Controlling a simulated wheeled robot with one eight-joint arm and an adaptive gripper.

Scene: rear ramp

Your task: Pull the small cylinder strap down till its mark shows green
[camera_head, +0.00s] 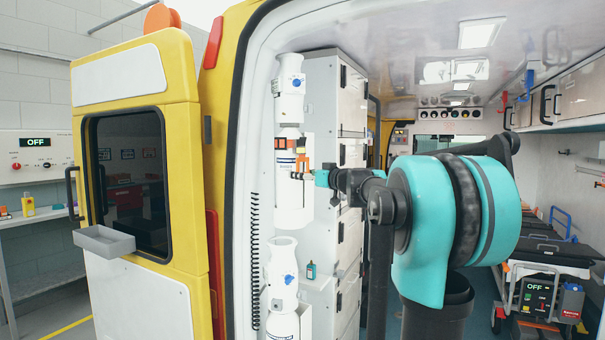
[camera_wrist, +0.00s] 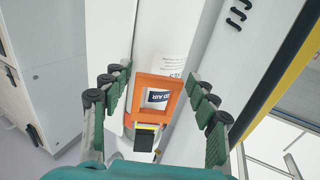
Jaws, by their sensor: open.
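A white cylinder (camera_head: 292,201) stands upright on the inner side of the rear opening. An orange buckle frame (camera_wrist: 171,81) lies against its front, and a dark strap end (camera_wrist: 146,141) with a pale yellow strip hangs below it. No green shows on the strap. The orange buckle also shows small in the head view (camera_head: 301,160). My gripper (camera_wrist: 160,103) is open, its green-padded fingers on either side of the buckle with gaps between. In the head view my gripper (camera_head: 311,175) is close in front of the cylinder. The strap's lower part is hidden by my gripper.
A second white cylinder (camera_head: 282,267) stands below. A white cabinet (camera_head: 350,150) with black latches is close at the right of the cylinder. A black coiled cord (camera_head: 255,260) hangs at the left. The yellow rear door (camera_head: 190,150) stands open at the left.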

